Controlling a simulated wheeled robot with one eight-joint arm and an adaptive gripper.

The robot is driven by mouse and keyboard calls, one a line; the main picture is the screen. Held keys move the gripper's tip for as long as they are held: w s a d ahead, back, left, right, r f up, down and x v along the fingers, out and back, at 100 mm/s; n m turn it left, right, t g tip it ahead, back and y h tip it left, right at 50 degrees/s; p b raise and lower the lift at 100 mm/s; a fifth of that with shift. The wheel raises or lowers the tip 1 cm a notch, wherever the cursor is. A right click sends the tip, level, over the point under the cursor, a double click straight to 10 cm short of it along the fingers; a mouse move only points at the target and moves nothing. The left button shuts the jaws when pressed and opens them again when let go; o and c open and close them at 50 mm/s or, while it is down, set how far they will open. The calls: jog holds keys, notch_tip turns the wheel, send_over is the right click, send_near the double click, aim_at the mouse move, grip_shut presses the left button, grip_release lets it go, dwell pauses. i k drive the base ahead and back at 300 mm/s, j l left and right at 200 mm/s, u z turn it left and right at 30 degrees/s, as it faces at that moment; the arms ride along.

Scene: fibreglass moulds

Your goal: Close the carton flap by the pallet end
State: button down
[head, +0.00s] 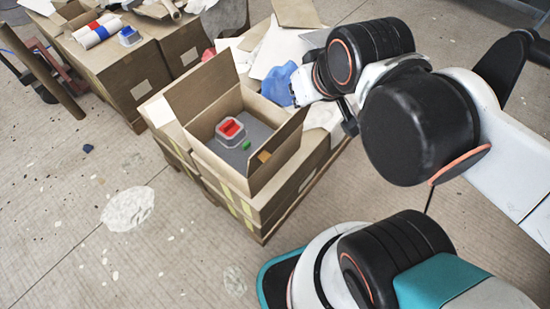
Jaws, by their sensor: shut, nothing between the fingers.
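An open cardboard carton (210,152) sits on top of stacked cartons near the middle of the head view. Its back flap (203,88) stands up. Its right-hand flap (279,152) also stands up, with a small orange-brown patch on it. Inside on a grey surface are a grey block with a red top (230,130) and a small green piece (246,145). My gripper (348,118) is to the right of the carton, apart from the right-hand flap, and looks shut and empty. My arm partly hides it.
A blue crumpled thing (277,85) and white sheets (270,50) lie behind the carton. More cartons (112,75) with rolls and a blue item on top stand at the back left. The floor (60,220) at the left is mostly clear, with pale stains.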

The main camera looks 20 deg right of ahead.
aim_at(264, 154)
jog(key=j+z, duration=0.25)
jog(key=k+j+z, duration=0.3)
jog(key=j, duration=0.15)
jog(key=j+z, duration=0.25)
jog(key=j, duration=0.15)
